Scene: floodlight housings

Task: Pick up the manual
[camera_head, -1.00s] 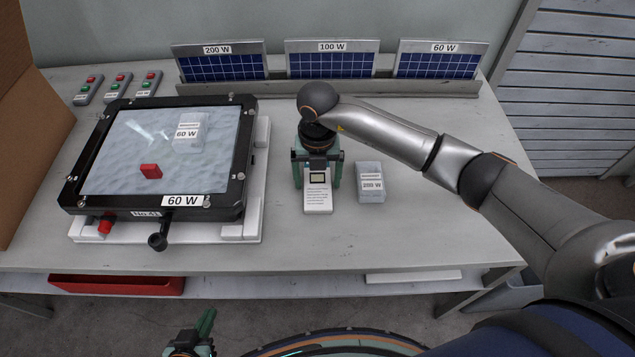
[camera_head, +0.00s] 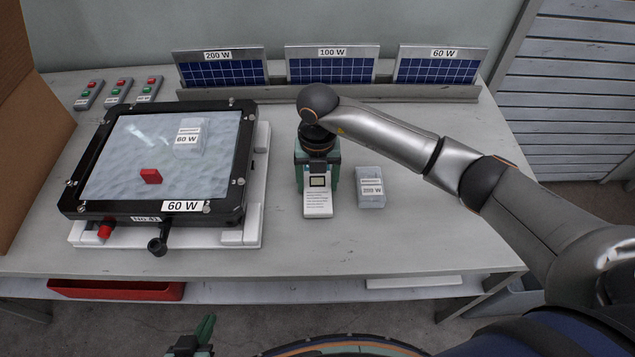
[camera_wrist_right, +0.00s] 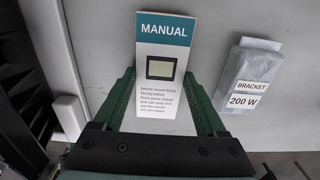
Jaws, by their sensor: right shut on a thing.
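The manual (camera_head: 317,203) is a white booklet with a small picture and lines of text. In the right wrist view the manual (camera_wrist_right: 160,98) shows its teal "MANUAL" title band. My right gripper (camera_head: 318,178) points down at the table and is shut on the manual, with one green finger along each side in the right wrist view (camera_wrist_right: 163,85). I cannot tell whether the manual touches the table. My left gripper (camera_head: 192,338) is low at the bottom edge, away from the table; its jaw opening is unclear.
A "BRACKET 200 W" bag (camera_head: 370,188) lies close right of the manual. A black-framed 60 W floodlight housing (camera_head: 240,165) sits on a white base at left. Solar panels (camera_head: 331,65) stand in a rack at the back. The front table strip is clear.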

